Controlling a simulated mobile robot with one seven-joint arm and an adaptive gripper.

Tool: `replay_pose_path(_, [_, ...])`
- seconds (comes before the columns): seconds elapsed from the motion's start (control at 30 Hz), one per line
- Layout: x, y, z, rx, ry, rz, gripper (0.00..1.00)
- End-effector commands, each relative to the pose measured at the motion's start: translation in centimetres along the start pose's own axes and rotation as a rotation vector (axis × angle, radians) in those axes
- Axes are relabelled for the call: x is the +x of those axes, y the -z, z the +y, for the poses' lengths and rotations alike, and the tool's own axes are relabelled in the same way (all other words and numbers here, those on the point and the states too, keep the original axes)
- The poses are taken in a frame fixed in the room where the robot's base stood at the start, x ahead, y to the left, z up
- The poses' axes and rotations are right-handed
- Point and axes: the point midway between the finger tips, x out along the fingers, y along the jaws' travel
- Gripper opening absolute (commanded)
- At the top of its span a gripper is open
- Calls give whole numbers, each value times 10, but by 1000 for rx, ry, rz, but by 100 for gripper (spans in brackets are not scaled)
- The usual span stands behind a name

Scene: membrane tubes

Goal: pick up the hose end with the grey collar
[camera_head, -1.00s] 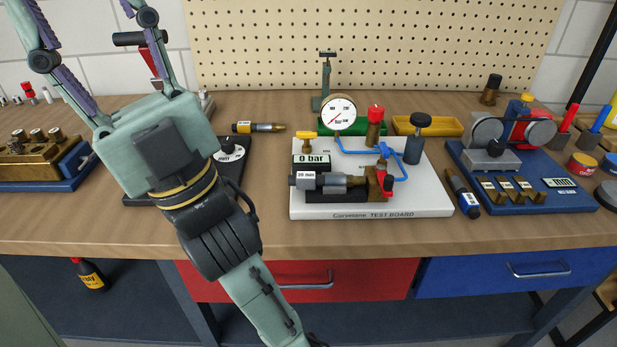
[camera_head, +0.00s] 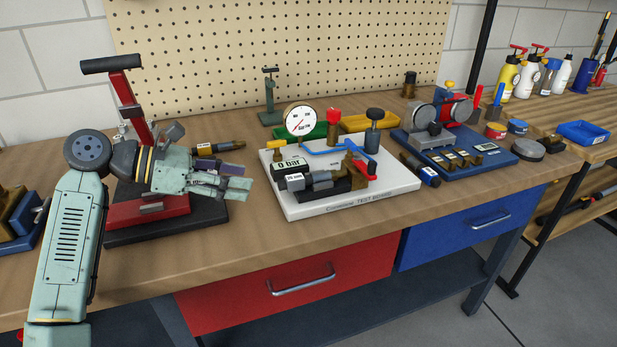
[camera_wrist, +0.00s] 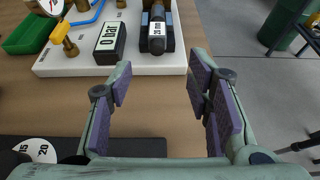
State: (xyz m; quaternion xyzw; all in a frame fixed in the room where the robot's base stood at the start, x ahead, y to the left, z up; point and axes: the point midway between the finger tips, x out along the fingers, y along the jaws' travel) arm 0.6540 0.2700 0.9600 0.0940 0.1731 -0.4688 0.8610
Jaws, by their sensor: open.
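A short dark hose piece with a white label and a grey section (camera_head: 318,179) lies across the white test board (camera_head: 300,212). I take the grey section for the grey collar.
Another hose piece with a brass end (camera_head: 225,146) lies behind my gripper. A blue-collared one (camera_head: 420,168) lies right of the board. A red clamp stand (camera_head: 130,105) stands at the left.

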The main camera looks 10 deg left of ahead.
Motion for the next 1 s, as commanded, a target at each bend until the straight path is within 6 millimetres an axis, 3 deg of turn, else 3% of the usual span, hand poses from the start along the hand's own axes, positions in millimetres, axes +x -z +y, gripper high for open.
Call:
replay_pose_path(0.2, [35, -3, -1, 1, 4, -2, 46])
replay_pose_path(0.43, [53, -6, 0, 1, 4, -4, 46])
replay_pose_path(0.7, [91, -8, 4, 0, 3, -4, 46])
replay_pose_path(1.0, [99, -6, 4, 2, 2, -4, 46])
